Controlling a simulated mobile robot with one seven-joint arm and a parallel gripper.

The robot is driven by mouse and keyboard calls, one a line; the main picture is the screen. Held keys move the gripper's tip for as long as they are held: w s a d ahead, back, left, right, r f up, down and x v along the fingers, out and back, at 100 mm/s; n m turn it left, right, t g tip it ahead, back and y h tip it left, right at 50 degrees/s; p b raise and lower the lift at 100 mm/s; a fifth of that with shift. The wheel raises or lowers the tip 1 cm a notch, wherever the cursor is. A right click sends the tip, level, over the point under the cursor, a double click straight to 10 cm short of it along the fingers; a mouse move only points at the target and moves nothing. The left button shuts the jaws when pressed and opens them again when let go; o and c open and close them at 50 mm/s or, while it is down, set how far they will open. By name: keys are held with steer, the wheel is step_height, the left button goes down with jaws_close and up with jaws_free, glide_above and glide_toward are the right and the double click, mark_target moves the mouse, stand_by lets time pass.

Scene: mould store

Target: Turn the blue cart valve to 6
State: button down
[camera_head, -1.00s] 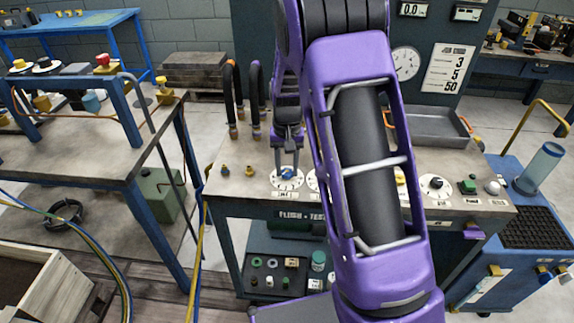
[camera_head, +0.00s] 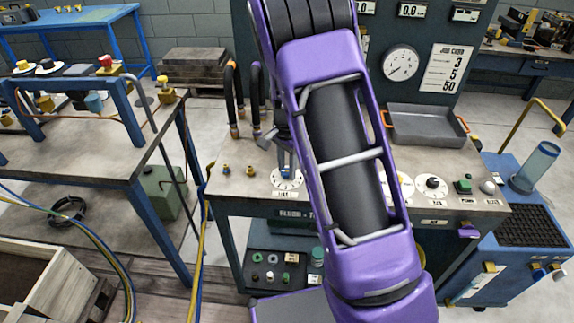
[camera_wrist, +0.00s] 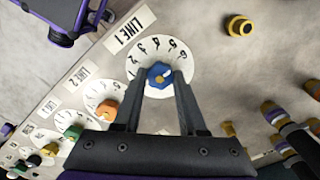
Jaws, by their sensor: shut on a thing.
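The blue valve knob (camera_wrist: 158,75) sits at the middle of a white numbered dial (camera_wrist: 166,51) beside a LINE 1 label (camera_wrist: 130,28) in the wrist view. A small white mark shows on the knob's right part, facing the higher-number side; the exact number is too small to tell. My gripper (camera_wrist: 159,84) is shut on the knob, one finger on each side. In the head view the blue knob (camera_head: 286,174) is partly hidden by my gripper (camera_head: 286,165), on its dial (camera_head: 288,184) at the bench's front left.
An orange knob (camera_wrist: 108,110) and a green knob (camera_wrist: 73,132) stand on neighbouring dials. A yellow fitting (camera_wrist: 239,26) lies near the blue knob's dial. Black hoses (camera_head: 232,100) rise behind the gripper. A grey tray (camera_head: 425,125) stands at the back right.

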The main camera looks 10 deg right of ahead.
mark_target(287, 171)
steer(key=shift+m, duration=0.4)
steer(key=shift+c, duration=2.3)
jaws_free()
step_height(287, 171, up, 18)
steer(key=p, duration=0.1)
steer(key=shift+f, duration=0.25)
